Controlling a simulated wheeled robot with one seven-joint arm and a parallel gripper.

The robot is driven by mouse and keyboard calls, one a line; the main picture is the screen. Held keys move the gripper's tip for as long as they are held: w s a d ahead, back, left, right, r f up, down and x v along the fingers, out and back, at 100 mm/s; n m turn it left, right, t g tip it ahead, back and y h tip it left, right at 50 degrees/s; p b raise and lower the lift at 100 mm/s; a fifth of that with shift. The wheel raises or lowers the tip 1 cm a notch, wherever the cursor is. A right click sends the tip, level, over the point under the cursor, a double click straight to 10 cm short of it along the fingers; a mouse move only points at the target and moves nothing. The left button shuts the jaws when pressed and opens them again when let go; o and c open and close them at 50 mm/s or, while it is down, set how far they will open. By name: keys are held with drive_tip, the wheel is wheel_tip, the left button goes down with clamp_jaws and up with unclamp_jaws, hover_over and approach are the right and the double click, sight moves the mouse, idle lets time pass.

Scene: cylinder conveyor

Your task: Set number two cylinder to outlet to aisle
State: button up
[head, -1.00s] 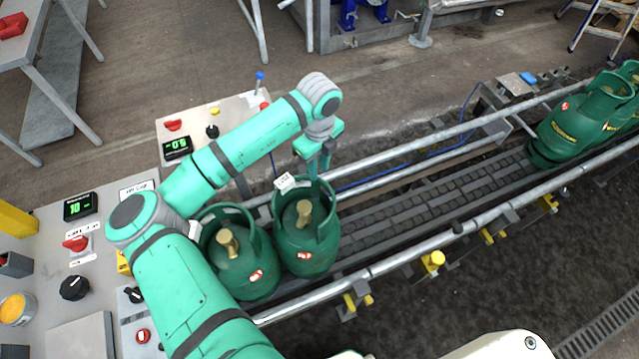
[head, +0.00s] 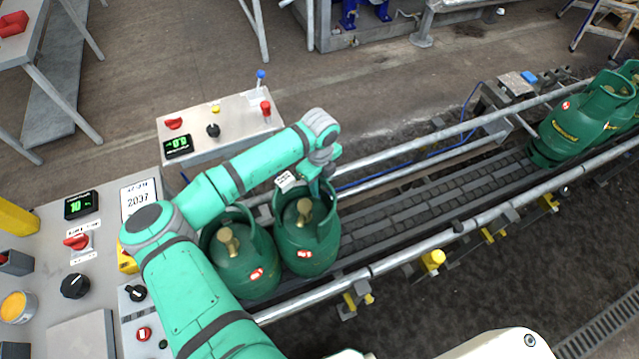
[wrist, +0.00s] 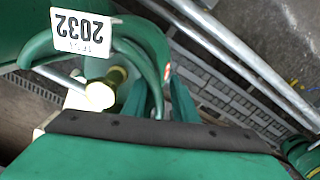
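Two green gas cylinders with brass valves stand side by side on the conveyor: a left one (head: 240,265) and a right one (head: 300,262). A white tag (head: 286,181) is on the right cylinder's collar; in the wrist view the tag (wrist: 83,32) reads 2032. My gripper (head: 319,188) is down at the far right side of that collar. In the wrist view its two fingers (wrist: 162,100) are apart, with the collar's curved rim close to them. The fingertips are partly hidden in the head view.
The roller conveyor (head: 430,212) runs to the upper right between metal rails (head: 440,235). More green cylinders (head: 570,130) stand at its far end. A control panel (head: 95,270) with knobs and a 2037 card (head: 139,200) is at left; a second panel (head: 235,112) has levers.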

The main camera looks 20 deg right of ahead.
clamp_jaws()
drive_tip(key=shift+w+r, duration=0.1)
drive_tip(key=shift+w, duration=0.05)
idle(1.1)
